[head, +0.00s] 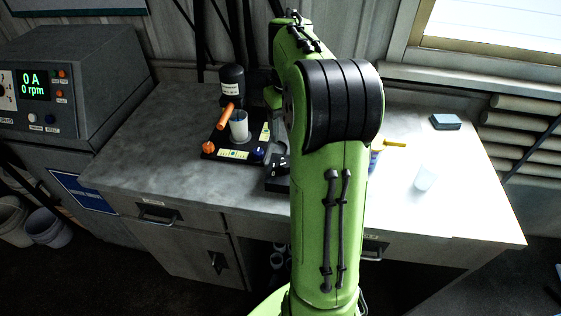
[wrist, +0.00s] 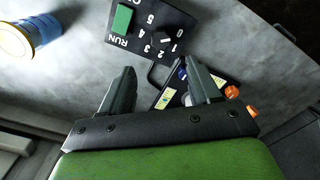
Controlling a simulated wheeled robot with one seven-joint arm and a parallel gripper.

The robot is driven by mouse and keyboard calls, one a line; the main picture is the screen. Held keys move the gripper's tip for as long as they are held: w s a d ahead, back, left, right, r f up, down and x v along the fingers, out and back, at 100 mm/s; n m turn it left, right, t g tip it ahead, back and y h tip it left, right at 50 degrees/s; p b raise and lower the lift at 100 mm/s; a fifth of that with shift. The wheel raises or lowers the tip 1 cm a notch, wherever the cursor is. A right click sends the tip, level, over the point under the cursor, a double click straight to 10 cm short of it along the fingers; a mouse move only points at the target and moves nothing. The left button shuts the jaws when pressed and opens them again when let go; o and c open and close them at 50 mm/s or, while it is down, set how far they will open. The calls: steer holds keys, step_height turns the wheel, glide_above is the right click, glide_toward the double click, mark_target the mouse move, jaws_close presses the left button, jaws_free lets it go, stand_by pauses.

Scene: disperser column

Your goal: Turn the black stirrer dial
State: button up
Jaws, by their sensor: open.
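The black stirrer dial (wrist: 165,39) sits on a black control panel (wrist: 127,48) with white digits around it and a green RUN button (wrist: 122,18). In the head view the panel (head: 277,178) shows only in part beside my green arm, which hides my gripper there. The disperser column has a black motor (head: 231,81) over a white beaker (head: 239,126).
An orange handle (head: 225,116) and orange knob (head: 208,148) are on the disperser. A blue and yellow can (wrist: 22,38) stands near the panel. A clear cup (head: 426,178) and a dark block (head: 445,122) are to the right. A grey console (head: 70,85) shows 0 rpm.

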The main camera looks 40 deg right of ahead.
mark_target(286, 163)
step_height(286, 163, down, 12)
steer(key=b, duration=0.3)
steer(key=shift+w+r+b, duration=0.1)
steer(key=shift+b, duration=0.25)
steer(key=shift+c, duration=0.3)
steer(key=c, duration=1)
steer(key=shift+r+m, duration=0.1)
steer(key=shift+m, duration=0.2)
steer(key=m+p, duration=0.1)
steer(key=m, duration=0.3)
steer(key=shift+p, duration=0.4)
steer(key=m+p, duration=0.1)
steer(key=m, duration=0.4)
steer(key=shift+m, duration=0.3)
